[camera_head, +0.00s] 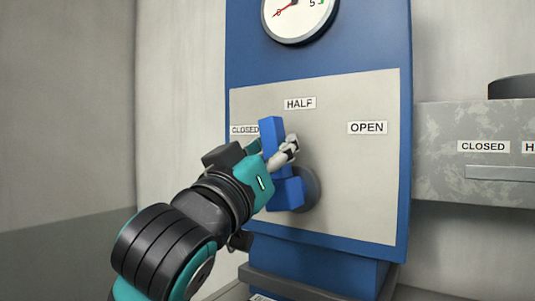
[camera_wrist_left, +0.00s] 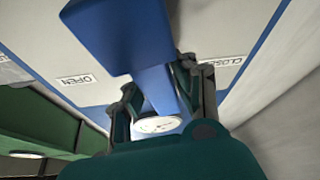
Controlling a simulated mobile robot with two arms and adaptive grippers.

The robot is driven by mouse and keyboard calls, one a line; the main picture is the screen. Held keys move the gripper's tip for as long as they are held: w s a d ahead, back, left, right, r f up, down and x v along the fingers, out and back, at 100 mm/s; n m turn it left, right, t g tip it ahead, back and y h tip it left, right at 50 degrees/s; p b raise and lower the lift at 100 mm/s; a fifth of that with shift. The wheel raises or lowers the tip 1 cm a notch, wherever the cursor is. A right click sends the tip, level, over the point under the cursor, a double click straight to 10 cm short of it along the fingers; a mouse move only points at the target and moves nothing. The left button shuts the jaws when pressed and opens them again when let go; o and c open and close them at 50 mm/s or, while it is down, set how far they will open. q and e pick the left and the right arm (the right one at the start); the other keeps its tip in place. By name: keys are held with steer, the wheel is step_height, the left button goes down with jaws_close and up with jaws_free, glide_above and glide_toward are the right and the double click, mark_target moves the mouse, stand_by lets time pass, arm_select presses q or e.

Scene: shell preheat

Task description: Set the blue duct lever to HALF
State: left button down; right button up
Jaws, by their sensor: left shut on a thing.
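The blue lever (camera_head: 271,134) stands on a pale panel (camera_head: 350,180) on the front of a blue duct. Its handle points up and leans slightly left, between the CLOSED label (camera_head: 245,130) and the HALF label (camera_head: 299,103). My left gripper (camera_head: 275,157) is shut on the handle. In the left wrist view the blue lever (camera_wrist_left: 155,80) passes between the two fingers of the left gripper (camera_wrist_left: 165,95). The OPEN label (camera_head: 367,128) is at the right. My right gripper is not in view.
A round gauge (camera_head: 298,14) sits above the panel, its needle near 0. A grey mottled unit (camera_head: 450,165) with its own CLOSED label stands at the right. A dark ledge (camera_head: 300,285) runs below the duct. Open space lies left of the duct, before a pale wall.

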arm_select(q)
steer(key=shift+s+d+m+g+h, duration=0.2)
steer(key=shift+d+m+g+h, duration=0.15)
steer(key=shift+m, duration=0.5)
steer(key=shift+s+d+m+g+h, duration=0.2)
steer(key=shift+m+h, duration=0.25)
steer(key=shift+m, duration=0.4)
steer(key=c, duration=1)
jaws_free()
steer(key=shift+c, duration=0.2)
steer(key=v, duration=1.2)
